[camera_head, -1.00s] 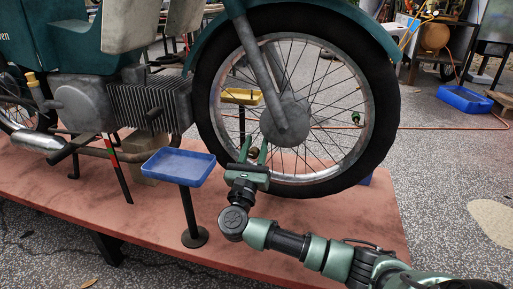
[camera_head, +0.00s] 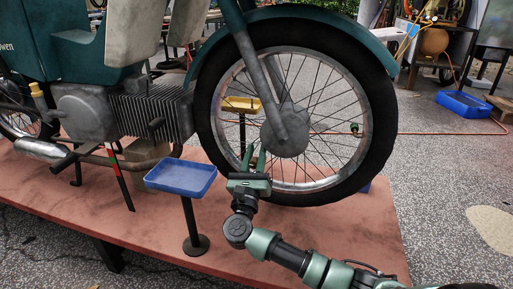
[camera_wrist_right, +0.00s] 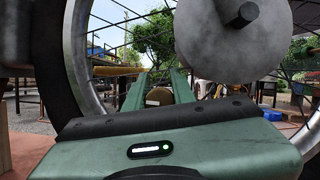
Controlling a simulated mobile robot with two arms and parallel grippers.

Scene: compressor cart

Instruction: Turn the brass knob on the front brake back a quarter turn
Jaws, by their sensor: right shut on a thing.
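The front wheel's grey hub, with the front brake drum (camera_head: 287,132), sits in the middle of the head view. The drum also fills the upper right of the right wrist view (camera_wrist_right: 225,45). My right gripper (camera_head: 256,153) reaches up in front of the spokes, just below and left of the drum. In the wrist view its two green fingers (camera_wrist_right: 157,88) are shut on the brass knob (camera_wrist_right: 159,97), a small brownish round piece between them. The fingers mostly hide the knob in the head view. I cannot read how far it is turned. My left gripper is not in view.
A blue tray on a stand (camera_head: 181,177) stands left of my right arm. A yellow tray (camera_head: 241,104) shows behind the wheel. The motorcycle stands on a reddish platform (camera_head: 330,228). A blue bin (camera_head: 464,104) lies on the ground at the right.

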